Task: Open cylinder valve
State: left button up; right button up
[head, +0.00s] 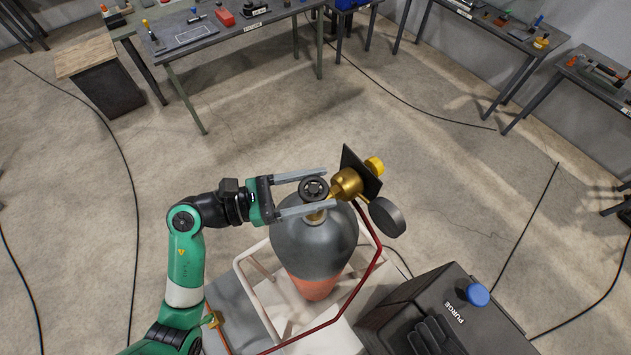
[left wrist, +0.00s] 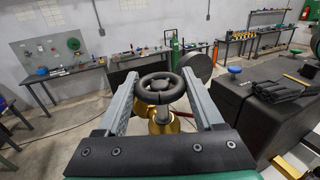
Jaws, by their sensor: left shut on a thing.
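A dark grey gas cylinder (head: 312,245) with an orange-red lower part stands in a white frame (head: 262,300). Its round black valve handwheel (head: 313,188) sits on top, above a brass valve body (head: 346,184). My left gripper (head: 330,190) comes in from the left with its two long grey fingers on either side of the handwheel, shut on it. In the left wrist view the handwheel (left wrist: 159,87) lies between the fingers, with the brass valve (left wrist: 161,122) below it. My right gripper is not in view.
A brass regulator with a black plate (head: 362,172), yellow knob (head: 374,166) and dark round gauge (head: 387,217) is right of the handwheel. A red hose (head: 368,275) runs down from it. A black box marked PURGE (head: 440,310), with a blue knob (head: 477,294), stands at lower right. Workbenches line the back.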

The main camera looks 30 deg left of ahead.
pick_arm(q)
jog(key=shift+s+r+n+t+y+p, duration=0.1)
jog(key=shift+n+t+y+p, duration=0.3)
jog(key=shift+n+t+y, duration=1.7)
jog(key=shift+n+y, duration=0.1)
jog(key=shift+y, duration=0.6)
jog(key=shift+a, duration=0.1)
jog(key=o, duration=1.4)
jog(key=b+v, duration=0.2)
jog(key=v, duration=0.9)
jog(key=shift+s, duration=0.2)
